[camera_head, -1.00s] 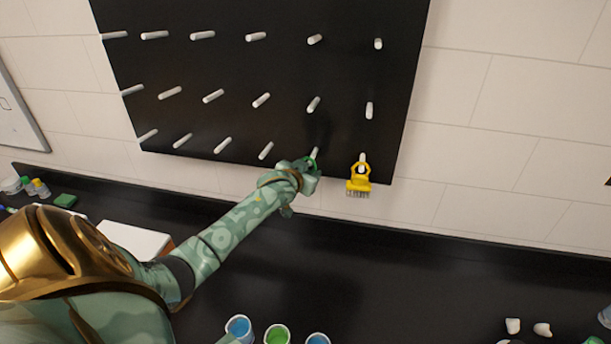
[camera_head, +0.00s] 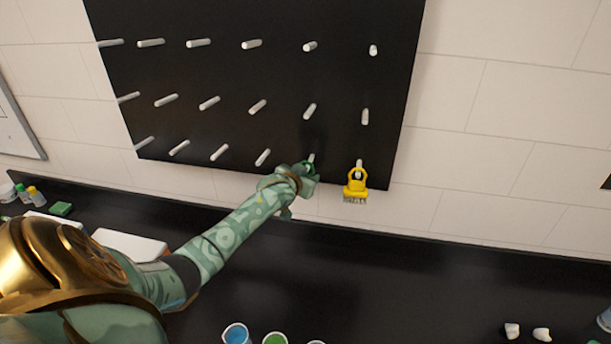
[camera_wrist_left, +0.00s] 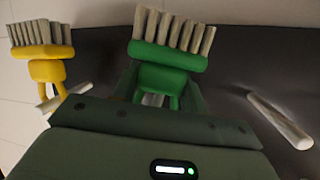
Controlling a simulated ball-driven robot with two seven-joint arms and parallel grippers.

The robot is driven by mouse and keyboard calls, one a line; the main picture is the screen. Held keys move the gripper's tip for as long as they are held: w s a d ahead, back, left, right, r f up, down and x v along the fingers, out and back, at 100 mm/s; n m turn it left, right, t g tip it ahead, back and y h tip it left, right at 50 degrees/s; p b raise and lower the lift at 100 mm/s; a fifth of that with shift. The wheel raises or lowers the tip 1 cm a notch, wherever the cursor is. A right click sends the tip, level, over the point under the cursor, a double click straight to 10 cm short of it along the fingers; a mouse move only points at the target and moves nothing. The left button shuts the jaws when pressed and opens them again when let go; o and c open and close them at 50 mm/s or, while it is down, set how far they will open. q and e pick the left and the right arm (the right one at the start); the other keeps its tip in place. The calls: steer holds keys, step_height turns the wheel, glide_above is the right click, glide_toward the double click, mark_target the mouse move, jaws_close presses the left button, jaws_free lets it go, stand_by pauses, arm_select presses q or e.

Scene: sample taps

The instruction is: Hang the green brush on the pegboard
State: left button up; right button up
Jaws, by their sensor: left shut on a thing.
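The green brush (camera_wrist_left: 168,55) is held between my left gripper's fingers, bristles toward the top of the left wrist view. In the head view only a bit of the green brush (camera_head: 309,168) shows beside my left gripper (camera_head: 303,173). The gripper is shut on it at the lower edge of the black pegboard (camera_head: 235,75). A white bottom-row peg (camera_head: 311,158) is right at the brush. A pale peg end shows between the brush's two handle legs in the wrist view. I cannot tell whether the peg passes through the loop. My right gripper is out of view.
A yellow brush (camera_head: 355,186) hangs on the peg just right of my gripper; it also shows in the left wrist view (camera_wrist_left: 46,68). Several bare pegs stick out above and left. Cups (camera_head: 236,334) stand on the black counter (camera_head: 400,285), clear at its middle.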

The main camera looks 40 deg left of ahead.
arm_select(q)
steer(key=o, duration=1.2)
steer(key=shift+o, duration=0.2)
steer(key=shift+s, duration=0.1)
steer(key=v, duration=1.6)
steer(key=shift+b, duration=0.35)
steer(key=shift+s, duration=0.1)
